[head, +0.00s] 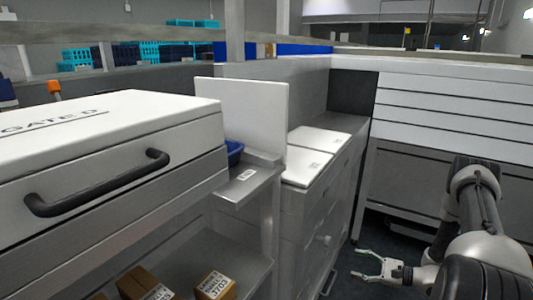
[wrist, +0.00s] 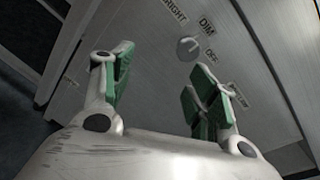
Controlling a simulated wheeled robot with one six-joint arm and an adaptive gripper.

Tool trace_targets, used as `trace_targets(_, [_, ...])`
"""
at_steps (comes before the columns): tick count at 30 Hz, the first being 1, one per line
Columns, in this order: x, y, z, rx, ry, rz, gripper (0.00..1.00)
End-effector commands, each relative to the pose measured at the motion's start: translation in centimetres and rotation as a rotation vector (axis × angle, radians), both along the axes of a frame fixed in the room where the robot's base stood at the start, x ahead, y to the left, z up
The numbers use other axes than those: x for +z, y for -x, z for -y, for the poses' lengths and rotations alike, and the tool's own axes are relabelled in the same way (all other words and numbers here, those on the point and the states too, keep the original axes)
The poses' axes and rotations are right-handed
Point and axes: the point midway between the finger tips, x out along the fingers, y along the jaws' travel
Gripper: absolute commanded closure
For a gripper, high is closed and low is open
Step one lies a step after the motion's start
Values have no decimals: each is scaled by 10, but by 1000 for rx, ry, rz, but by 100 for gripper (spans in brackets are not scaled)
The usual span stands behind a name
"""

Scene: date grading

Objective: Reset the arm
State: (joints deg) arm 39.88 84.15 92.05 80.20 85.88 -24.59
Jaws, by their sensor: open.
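My arm (head: 480,215) reaches in from the lower right of the head view, bent low. My gripper (head: 366,263) is open and points left, over the dark floor, beside the grey cabinet front (head: 312,215). In the wrist view my gripper (wrist: 158,78) has its two green-padded fingers spread, with nothing between them. Beyond the fingers is a round knob (wrist: 188,47) on a grey panel, marked BRIGHT, DIM and OFF. The gripper appears apart from the panel.
A white lid (head: 100,115) lettered GATE D, with a black handle (head: 100,188), fills the left. Labelled cardboard boxes (head: 215,286) sit on a low shelf. White panels (head: 318,138) lie on the cabinet top. A slatted white unit (head: 455,105) stands behind my arm.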

Motion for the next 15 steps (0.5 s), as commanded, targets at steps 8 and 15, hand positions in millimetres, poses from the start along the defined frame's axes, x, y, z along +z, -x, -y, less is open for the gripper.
trace_targets(8, [29, 93, -15, 323, 96, -226, 41])
trace_targets(15, [102, 132, 1, 586, 324, -258, 41])
